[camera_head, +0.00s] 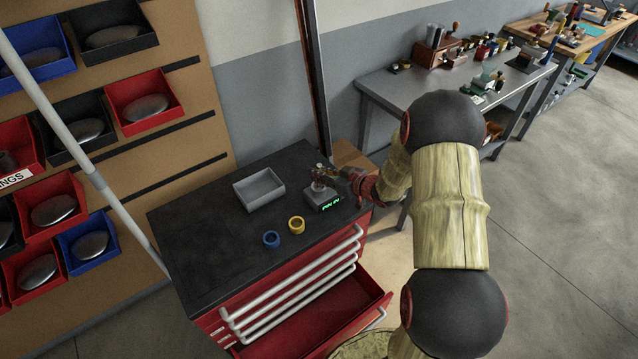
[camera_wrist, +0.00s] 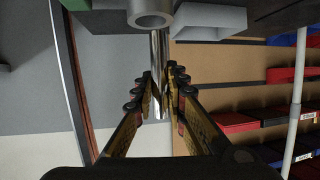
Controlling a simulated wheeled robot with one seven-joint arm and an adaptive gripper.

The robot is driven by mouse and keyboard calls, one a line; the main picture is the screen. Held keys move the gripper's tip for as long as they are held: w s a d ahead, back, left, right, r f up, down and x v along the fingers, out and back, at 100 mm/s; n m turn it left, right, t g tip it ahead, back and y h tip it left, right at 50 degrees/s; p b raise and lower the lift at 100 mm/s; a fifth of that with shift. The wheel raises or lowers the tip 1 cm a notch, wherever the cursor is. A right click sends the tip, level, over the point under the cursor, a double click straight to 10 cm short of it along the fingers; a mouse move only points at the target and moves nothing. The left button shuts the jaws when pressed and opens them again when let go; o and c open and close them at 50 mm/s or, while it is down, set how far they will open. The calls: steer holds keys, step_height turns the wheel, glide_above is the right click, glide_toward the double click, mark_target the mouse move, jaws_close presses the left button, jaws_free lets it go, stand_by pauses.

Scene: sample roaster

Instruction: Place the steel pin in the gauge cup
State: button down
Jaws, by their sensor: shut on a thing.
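The steel pin (camera_wrist: 158,72) is a bright, slim cylinder between the fingers of my gripper (camera_wrist: 160,92) in the wrist view. My gripper is shut on it. A grey ring-mouthed cup (camera_wrist: 151,15), which looks like the gauge cup, shows at the top edge, in line with the pin. The pin's far end meets the cup's rim in the picture; I cannot tell whether it is inside or apart. In the head view my gripper (camera_head: 330,174) is over a small device with a green display (camera_head: 326,202); the cup there is small and the pin unclear.
A grey open tray (camera_head: 259,188) stands left of the device on the black cabinet top (camera_head: 195,237). A blue ring (camera_head: 271,239) and a yellow ring (camera_head: 296,225) lie in front. A red drawer (camera_head: 345,310) is open below. Wall bins (camera_head: 55,210) are at left.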

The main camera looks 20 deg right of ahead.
steer(key=shift+w+d+f, duration=0.1)
steer(key=shift+w+f, duration=0.25)
steer(key=shift+w+d+f+b, duration=0.15)
steer(key=shift+f+b, duration=0.4)
steer(key=shift+f, duration=0.35)
steer(key=shift+w+a+f+b, duration=0.1)
steer(key=shift+f+b, duration=0.4)
steer(key=shift+f, duration=0.4)
steer(key=shift+f, duration=0.15)
steer(key=c, duration=1.8)
jaws_free()
